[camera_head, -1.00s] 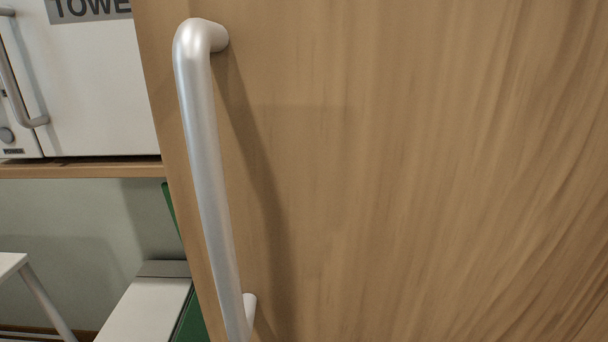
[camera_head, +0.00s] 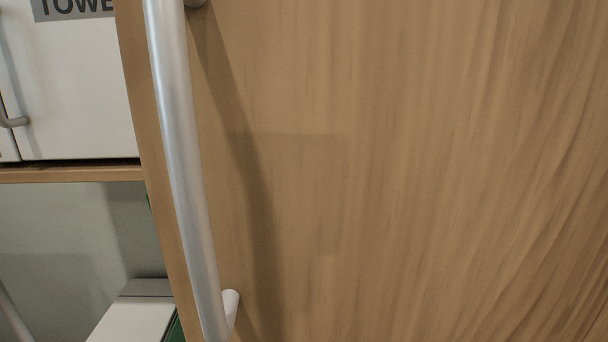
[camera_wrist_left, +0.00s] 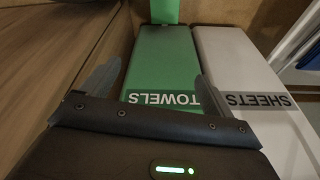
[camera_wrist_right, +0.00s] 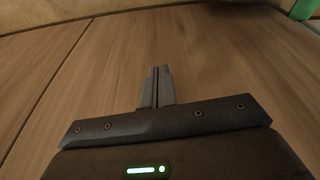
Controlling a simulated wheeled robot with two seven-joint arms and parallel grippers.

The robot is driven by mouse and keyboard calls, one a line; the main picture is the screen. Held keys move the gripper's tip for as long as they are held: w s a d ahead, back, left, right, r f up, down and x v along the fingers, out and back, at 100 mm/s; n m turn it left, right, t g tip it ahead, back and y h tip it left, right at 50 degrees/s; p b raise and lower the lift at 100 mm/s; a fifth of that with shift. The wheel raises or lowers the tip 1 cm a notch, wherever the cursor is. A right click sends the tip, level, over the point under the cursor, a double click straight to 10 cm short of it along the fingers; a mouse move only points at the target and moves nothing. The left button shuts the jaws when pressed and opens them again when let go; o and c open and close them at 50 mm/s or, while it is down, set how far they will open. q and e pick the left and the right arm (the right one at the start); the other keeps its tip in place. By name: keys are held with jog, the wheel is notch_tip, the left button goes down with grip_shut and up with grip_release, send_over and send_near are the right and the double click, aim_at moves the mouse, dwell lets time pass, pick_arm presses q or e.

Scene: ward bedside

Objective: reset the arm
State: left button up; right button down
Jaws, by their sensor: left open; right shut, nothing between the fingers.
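Neither of my arms shows in the head view. My left gripper (camera_wrist_left: 150,90) shows in the left wrist view with its two fingers wide apart and nothing between them. Beyond its fingers is a green box top labelled TOWELS (camera_wrist_left: 175,65). My right gripper (camera_wrist_right: 158,75) shows in the right wrist view with its fingers together and nothing held. Beyond it is a plain wood-grain surface (camera_wrist_right: 230,75). I cannot tell whether the fingers touch it.
A wooden door (camera_head: 400,170) with a long metal handle (camera_head: 180,140) fills most of the head view, very close. A white cabinet (camera_head: 75,100) stands on a shelf at left. A grey-white box marked SHEETS (camera_wrist_left: 235,65) stands beside the green one. A wooden panel (camera_wrist_left: 60,50) is close at left.

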pick_arm(q)
jog(key=s+a+f+g+p, duration=0.1)
jog(key=s+f+p, duration=0.3)
jog(key=f+p, duration=0.55)
pick_arm(e)
jog(key=s+f+g+b, duration=0.15)
jog(key=s+f, duration=0.25)
jog(key=f, duration=0.7)
pick_arm(q)
jog(key=s+a+f+p, duration=0.1)
jog(key=s+f+p, duration=0.2)
jog(key=s, duration=0.4)
jog(key=s+a+f+p, duration=0.2)
jog(key=s+f+p, duration=0.1)
jog(key=s, duration=0.4)
jog(key=shift+s+a+f+m+g+p, duration=0.3)
jog(key=shift+s+f+g+p, duration=0.1)
jog(key=shift+p, duration=0.05)
pick_arm(e)
jog(key=s+d+f, duration=0.2)
jog(key=s, duration=0.5)
jog(key=s+d+f, duration=0.2)
jog(key=s+f, duration=0.1)
jog(key=s, duration=0.5)
jog(key=shift+d+f+n, duration=0.2)
jog(key=shift+d+n, duration=0.05)
jog(key=shift+n, duration=0.05)
